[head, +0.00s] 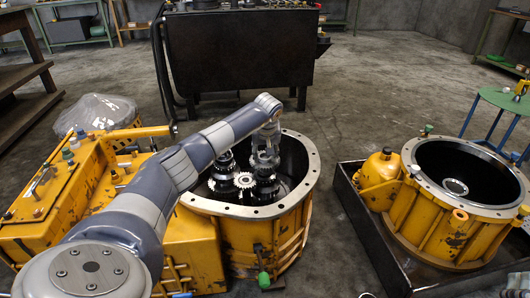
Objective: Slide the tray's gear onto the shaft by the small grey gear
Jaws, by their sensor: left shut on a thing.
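My left gripper (264,170) reaches down into the open yellow gearbox housing (268,232). It is shut on a dark gear (265,189), seen just under its fingers; the gripper hides much of it. A small light grey gear (244,180) lies just to the left of the held gear. More grey gearing (222,184) stands farther left in the housing. The shaft under the held gear is hidden, so I cannot tell whether the gear is around it. My right gripper is not in view.
The housing's round metal rim (305,190) surrounds the work. A second yellow housing (430,222) stands in a black tray (372,250) on the right. A dark cabinet (240,50) stands behind. A green-topped stool (500,98) is at the far right. Floor between the housings is clear.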

